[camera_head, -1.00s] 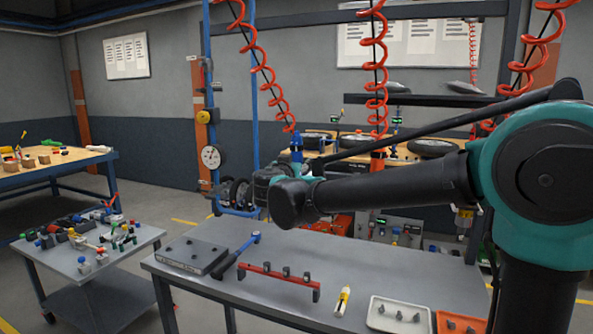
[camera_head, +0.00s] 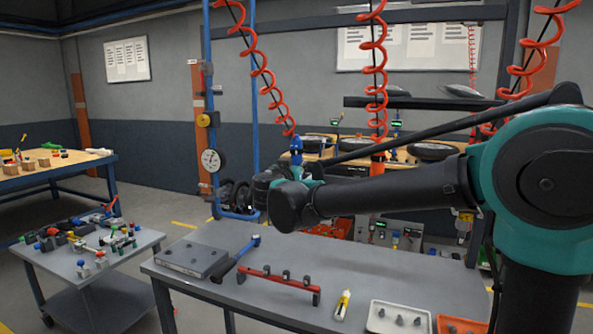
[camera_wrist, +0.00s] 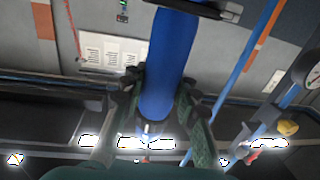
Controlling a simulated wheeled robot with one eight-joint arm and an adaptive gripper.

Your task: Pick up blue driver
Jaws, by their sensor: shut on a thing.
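The blue driver (camera_wrist: 168,65) fills the upper middle of the wrist view as a blue cylinder between the two green-black fingers. My gripper (camera_wrist: 155,110) is shut on it. In the head view the blue driver (camera_head: 296,145) stands upright beneath a red coiled hose. My gripper (camera_head: 290,168) is around its lower part, mostly hidden behind my arm. The driver is above and behind the grey workbench (camera_head: 215,288).
On the workbench are a grey plate (camera_head: 192,258), a blue-ended wrench (camera_head: 235,260), a red rack (camera_head: 278,283), a yellow-white screwdriver (camera_head: 342,305) and a white tray (camera_head: 400,306). A cluttered cart (camera_head: 90,275) stands left. Other red coiled hoses (camera_head: 376,60) hang nearby.

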